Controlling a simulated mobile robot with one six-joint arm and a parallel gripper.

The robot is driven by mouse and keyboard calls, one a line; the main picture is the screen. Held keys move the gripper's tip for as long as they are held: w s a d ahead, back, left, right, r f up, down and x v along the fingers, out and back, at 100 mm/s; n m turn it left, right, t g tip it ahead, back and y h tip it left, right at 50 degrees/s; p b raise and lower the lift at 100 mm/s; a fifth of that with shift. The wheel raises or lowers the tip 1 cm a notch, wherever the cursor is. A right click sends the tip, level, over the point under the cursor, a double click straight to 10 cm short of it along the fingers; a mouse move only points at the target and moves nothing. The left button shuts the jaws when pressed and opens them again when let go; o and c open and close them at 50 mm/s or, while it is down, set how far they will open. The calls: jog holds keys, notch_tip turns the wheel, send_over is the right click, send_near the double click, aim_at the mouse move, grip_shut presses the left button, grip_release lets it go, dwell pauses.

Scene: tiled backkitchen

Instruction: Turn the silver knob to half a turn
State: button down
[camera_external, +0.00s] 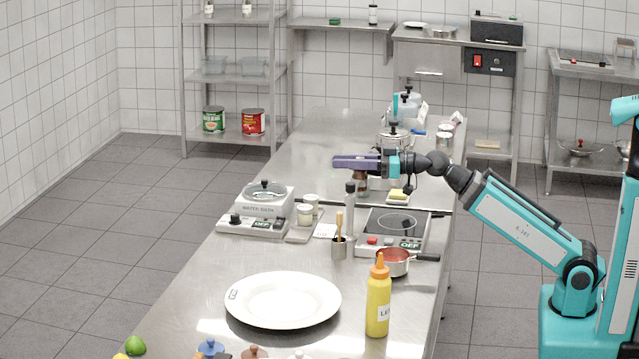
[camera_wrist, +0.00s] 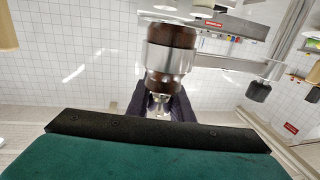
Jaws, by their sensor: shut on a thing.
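A brown mill with silver bands (camera_wrist: 172,50) fills the upper middle of the wrist view. The silver knob (camera_wrist: 160,98) at the end of the mill sits between my purple fingers in the wrist view. My gripper (camera_external: 352,162) is shut on the knob and reaches in level from the right. In the outside view the fingers hide the knob. I see no mark that tells how far it is turned.
A white plate (camera_external: 283,300) lies in front.

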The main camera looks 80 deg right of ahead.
jog(key=shift+d+f+m+h, duration=0.1)
jog(key=shift+d+m+h, duration=0.15)
jog(key=shift+m+h, duration=0.65)
jog(key=shift+d+f+m+h, duration=0.15)
jog(key=shift+m+h, duration=0.35)
jog(key=shift+h, duration=0.8)
jog(key=shift+d+m+h+b, duration=0.15)
jog(key=shift+m+h+b, duration=0.25)
jog(key=shift+h+b, duration=0.2)
jog(key=m+h+b, duration=0.1)
jog(key=b, duration=0.1)
jog(key=m+h+b, duration=0.1)
jog(key=h+b, duration=0.1)
jog(key=shift+d+g, duration=0.35)
jog(key=shift+g, duration=0.05)
jog(key=shift+s+d+r+m+g+h+b, duration=0.1)
jog(key=shift+s+d+m+g+h+b, duration=0.15)
jog(key=shift+m+g+h+b, duration=0.8)
jog(key=shift+s+d+r+m+g+h+b, duration=0.1)
jog(key=shift+d+m+g+h+b, duration=0.25)
jog(key=shift+m+h+b, duration=0.7)
jog(key=shift+s+d+m+g+h+b, duration=0.2)
jog(key=shift+m+g+h+b, duration=0.5)
jog(key=shift+h, duration=0.8)
jog(key=shift+g, duration=0.3)
